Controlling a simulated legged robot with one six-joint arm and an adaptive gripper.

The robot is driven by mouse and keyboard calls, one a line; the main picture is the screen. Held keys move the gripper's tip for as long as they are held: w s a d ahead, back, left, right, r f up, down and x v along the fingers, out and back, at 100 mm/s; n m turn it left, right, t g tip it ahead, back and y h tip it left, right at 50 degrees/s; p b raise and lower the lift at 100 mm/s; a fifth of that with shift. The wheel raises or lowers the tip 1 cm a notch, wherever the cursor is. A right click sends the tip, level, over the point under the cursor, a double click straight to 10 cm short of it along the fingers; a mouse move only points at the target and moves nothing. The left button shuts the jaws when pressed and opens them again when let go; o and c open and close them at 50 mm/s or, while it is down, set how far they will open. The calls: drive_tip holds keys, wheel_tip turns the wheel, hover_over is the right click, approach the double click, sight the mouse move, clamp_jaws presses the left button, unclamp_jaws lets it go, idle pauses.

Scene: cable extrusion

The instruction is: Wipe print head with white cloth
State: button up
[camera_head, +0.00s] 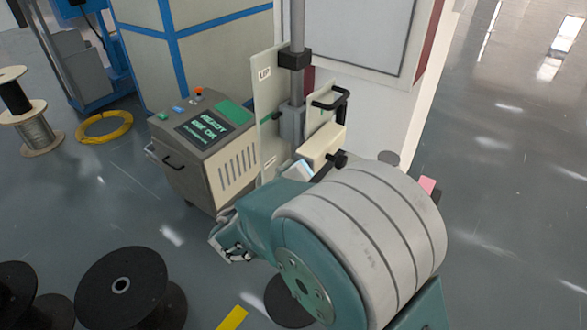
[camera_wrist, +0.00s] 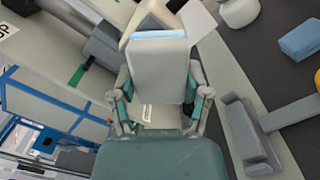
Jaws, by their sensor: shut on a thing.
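In the wrist view, my gripper (camera_wrist: 160,78) has its two teal and grey fingers on either side of a pale, off-white pad that looks like the white cloth (camera_wrist: 160,68). It is shut on this cloth. Just beyond the cloth is a cream block (camera_wrist: 152,14) with a light blue strip by its edge, likely the print head. I cannot tell whether cloth and block touch. In the head view, a cream block (camera_head: 321,146) sits on the upright column above a small light blue and white piece. My large teal and grey arm covers much of this area.
A console (camera_head: 207,150) with a screen reading "READY" stands left of the column. A blue-striped cabinet (camera_head: 195,50) and white machine housing (camera_head: 360,90) stand behind. Black spools (camera_head: 121,290) and a yellow coil (camera_head: 104,127) lie on the floor. Floor at right is open.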

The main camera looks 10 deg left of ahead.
sight(292, 168)
drive_tip(key=shift+f, duration=0.55)
drive_tip(key=shift+w+d+r, duration=0.1)
drive_tip(key=shift+w+r, duration=0.05)
drive_tip(key=shift+r, duration=1.95)
drive_tip(key=shift+v, duration=3)
drive_tip(key=v, duration=0.3)
drive_tip(key=shift+r, duration=0.1)
